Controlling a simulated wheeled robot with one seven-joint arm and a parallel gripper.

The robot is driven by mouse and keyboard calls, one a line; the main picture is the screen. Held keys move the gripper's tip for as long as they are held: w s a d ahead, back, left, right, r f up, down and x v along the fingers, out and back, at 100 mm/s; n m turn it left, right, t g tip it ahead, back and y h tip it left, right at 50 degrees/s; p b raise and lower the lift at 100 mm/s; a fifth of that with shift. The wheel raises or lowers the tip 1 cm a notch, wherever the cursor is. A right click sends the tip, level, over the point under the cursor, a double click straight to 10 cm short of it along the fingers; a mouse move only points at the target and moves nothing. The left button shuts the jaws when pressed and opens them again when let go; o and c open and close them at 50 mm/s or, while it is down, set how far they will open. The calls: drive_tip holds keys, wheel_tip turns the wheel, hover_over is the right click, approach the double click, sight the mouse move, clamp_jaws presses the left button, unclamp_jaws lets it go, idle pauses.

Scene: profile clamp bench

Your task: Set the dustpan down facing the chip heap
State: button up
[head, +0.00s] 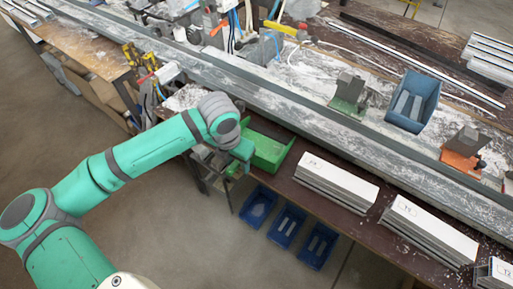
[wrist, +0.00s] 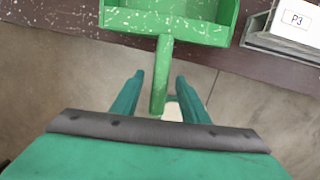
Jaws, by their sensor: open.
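The green dustpan (head: 268,149) lies at the near edge of the bench in the head view. In the wrist view its speckled pan (wrist: 172,22) is at the top, and its handle (wrist: 161,70) sticks out past the bench edge towards me. My gripper (wrist: 158,77) is open, with one finger on each side of the handle end and gaps showing on both sides. My gripper (head: 238,164) is partly hidden by my arm in the head view. A pale speckled patch, perhaps the chip heap (head: 188,97), lies left of the dustpan, partly behind my arm.
White labelled profile stacks (head: 336,182) stand right of the dustpan; the one marked P3 (wrist: 297,20) is close by. Blue bins (head: 288,226) sit below the bench edge. A long grey rail (head: 300,130) runs behind. A blue tray (head: 413,102) stands farther back.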

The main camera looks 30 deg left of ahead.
clamp_jaws()
wheel_tip(320, 180, up, 12)
idle(0.8)
idle(0.4)
